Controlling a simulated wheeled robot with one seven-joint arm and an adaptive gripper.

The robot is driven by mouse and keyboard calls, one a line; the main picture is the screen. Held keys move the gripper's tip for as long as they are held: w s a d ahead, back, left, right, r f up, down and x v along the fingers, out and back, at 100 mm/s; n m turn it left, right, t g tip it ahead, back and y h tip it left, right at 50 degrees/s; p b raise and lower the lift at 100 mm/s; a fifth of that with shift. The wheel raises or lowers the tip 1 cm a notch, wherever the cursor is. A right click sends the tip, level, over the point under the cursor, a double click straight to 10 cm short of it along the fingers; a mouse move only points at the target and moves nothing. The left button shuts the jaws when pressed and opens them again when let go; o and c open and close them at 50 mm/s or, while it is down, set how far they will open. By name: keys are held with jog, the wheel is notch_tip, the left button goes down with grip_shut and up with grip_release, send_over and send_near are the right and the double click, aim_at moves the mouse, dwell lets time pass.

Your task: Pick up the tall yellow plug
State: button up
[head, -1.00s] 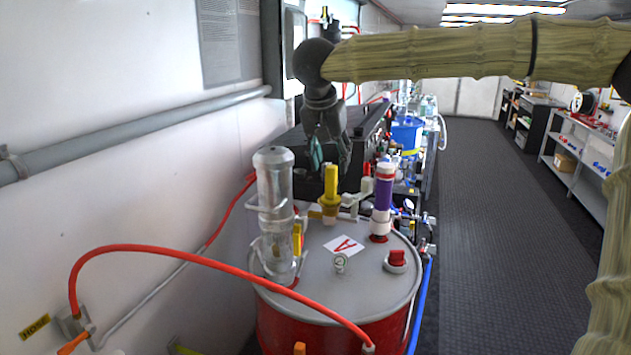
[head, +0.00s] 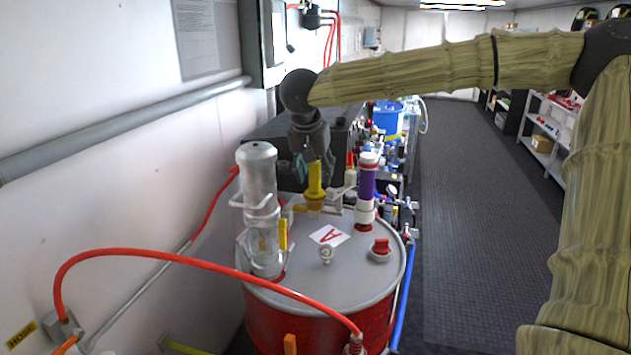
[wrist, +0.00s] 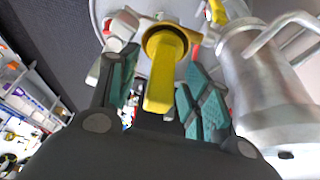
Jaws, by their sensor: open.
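The tall yellow plug (head: 315,181) stands upright near the back of the grey drum lid (head: 345,272), on a wider yellowish base. In the wrist view the yellow plug (wrist: 163,78) lies between the two teal finger pads of my gripper (wrist: 152,100). The pads are spread apart, with a gap visible beside the plug.
A tall metal and clear cylinder (head: 260,200) stands on the lid to the left. A purple and white column (head: 366,190) stands to the right. A red-capped fitting (head: 380,248) and a small gauge (head: 326,254) sit nearer. A red hose (head: 200,264) arches in front.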

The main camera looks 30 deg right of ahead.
aim_at(316, 179)
jog(key=p+x, duration=0.1)
jog(key=x, duration=0.2)
jog(key=shift+w, duration=0.1)
jog(key=shift+w+f, duration=0.2)
jog(key=shift+s+r, duration=0.2)
jog(key=shift+s, duration=0.1)
jog(key=shift+c, duration=0.8)
jog(key=shift+s, duration=0.1)
jog(key=c, duration=0.3)
jog(key=shift+a, duration=0.1)
grip_shut()
